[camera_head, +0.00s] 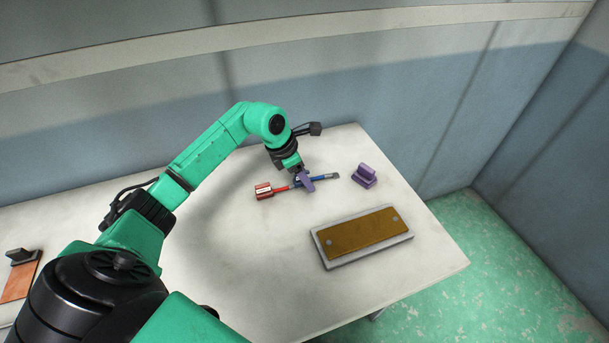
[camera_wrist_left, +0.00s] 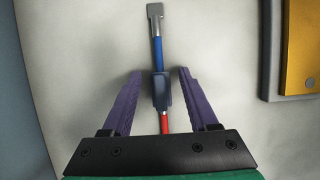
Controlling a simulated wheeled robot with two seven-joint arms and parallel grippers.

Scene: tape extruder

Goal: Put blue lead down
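The blue lead (camera_head: 317,178) lies in line with a red lead (camera_head: 280,189) on the white table. In the left wrist view the blue lead (camera_wrist_left: 158,50) has a grey metal end, and a dark blue-grey block (camera_wrist_left: 161,92) sits between it and the red lead (camera_wrist_left: 165,122). My left gripper (camera_head: 305,182) is over the leads, its purple fingers on either side of the block. In the left wrist view a gap shows between the block and each finger, so the gripper is open. My right gripper is not in view.
A purple block-like piece (camera_head: 364,176) stands right of the leads. A grey plate with a brown-gold top (camera_head: 361,232) lies nearer the table's right edge. A dark piece on an orange-brown sheet (camera_head: 20,278) is at far left. The wall stands behind the table.

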